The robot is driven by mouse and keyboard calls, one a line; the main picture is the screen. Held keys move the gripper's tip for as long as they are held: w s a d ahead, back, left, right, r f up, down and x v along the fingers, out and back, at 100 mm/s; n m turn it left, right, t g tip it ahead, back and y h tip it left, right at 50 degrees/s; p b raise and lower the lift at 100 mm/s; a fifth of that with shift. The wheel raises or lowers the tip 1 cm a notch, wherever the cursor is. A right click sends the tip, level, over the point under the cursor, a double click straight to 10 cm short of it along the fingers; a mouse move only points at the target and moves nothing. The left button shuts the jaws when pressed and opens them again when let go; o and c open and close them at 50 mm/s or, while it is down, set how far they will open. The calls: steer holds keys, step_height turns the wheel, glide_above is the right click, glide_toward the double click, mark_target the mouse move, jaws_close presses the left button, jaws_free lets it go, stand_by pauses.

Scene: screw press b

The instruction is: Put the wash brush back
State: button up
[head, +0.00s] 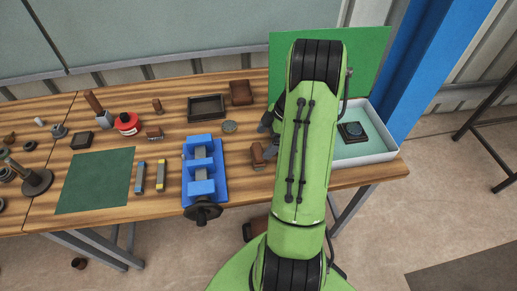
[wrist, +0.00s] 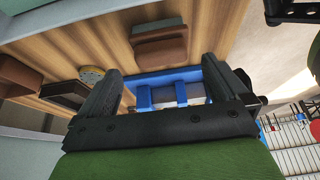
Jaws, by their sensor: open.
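I cannot tell for sure which thing is the wash brush. A small brown piece with a pale edge (head: 154,135), perhaps a brush, lies beside the red round tin (head: 127,123) on the bench. My gripper (wrist: 161,67) is open and empty in the wrist view. Its two dark fingers stand apart, with the blue vise (wrist: 178,92) showing between and beyond them. A brown block with a grey-green top (wrist: 158,45) shows past the fingertips, apart from them. In the head view my gripper (head: 268,122) is mostly hidden by my green arm, above the bench right of the vise.
The blue screw vise (head: 203,170) stands at the front edge. A dark open tray (head: 206,107), a brown block (head: 240,92) and a round disc (head: 229,127) lie behind it. A green mat (head: 95,180) is clear at left. A white tray (head: 365,154) sits at right.

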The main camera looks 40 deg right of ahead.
steer(key=a+r+m+h, duration=0.2)
steer(key=a+r+m, duration=0.2)
steer(key=a+r, duration=1.25)
steer(key=s+a+r+m+t+h, duration=0.1)
steer(key=s+a+r+m, duration=0.1)
steer(key=s, duration=0.5)
steer(key=s+a+r+m+t+h, duration=0.1)
steer(key=s+a+r+m, duration=0.1)
steer(key=s+a+m, duration=0.3)
steer(key=shift+s+a+r+t, duration=0.35)
steer(key=shift+s+a+t, duration=0.05)
steer(key=shift+s+a, duration=0.55)
steer(key=shift+s+d, duration=0.1)
